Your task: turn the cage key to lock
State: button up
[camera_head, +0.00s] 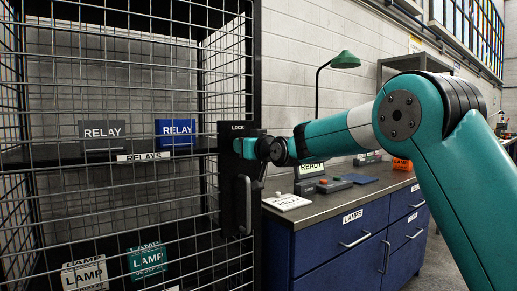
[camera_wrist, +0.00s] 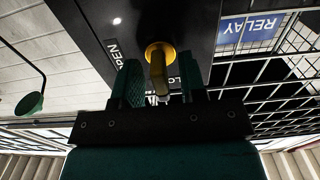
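The black lock plate (camera_head: 229,150) is on the cage door's right edge, with LOCK printed at its top. In the wrist view the brass key (camera_wrist: 159,76) stands out from a round brass collar on the plate. OPEN is printed to its left and part of LOCK shows below it. My gripper (camera_wrist: 163,90) is at the plate, with one finger on each side of the key. Space shows between the key and the right finger, so it looks open. In the head view my gripper (camera_head: 247,147) hides the key.
The wire cage (camera_head: 100,190) holds relay boxes (camera_head: 177,132) on a shelf and lamp boxes (camera_head: 147,260) below. A door handle (camera_head: 238,207) sits under the lock. A blue workbench (camera_head: 340,240) with a green lamp (camera_head: 345,60) stands to the right.

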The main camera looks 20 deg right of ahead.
jog(key=b+v, duration=0.2)
jog(key=v, duration=1.5)
jog(key=shift+b, duration=0.4)
jog(key=s+a+f+n+g, duration=0.1)
jog(key=s+a+f+g, duration=0.45)
jog(key=s+f, duration=0.35)
jog(key=s+a+f+n+g, duration=0.1)
jog(key=s+a+f+g, duration=0.4)
jog(key=s+f+g, duration=0.45)
jog(key=s+f+n+g+h, duration=0.1)
jog(key=s+f+g, duration=0.15)
jog(key=s, duration=1.15)
notch_tip(320, 180, up, 16)
jog(key=p, duration=1.7)
jog(key=shift+s+d, duration=0.3)
jog(key=shift+s, duration=0.1)
jog(key=shift+r, duration=0.1)
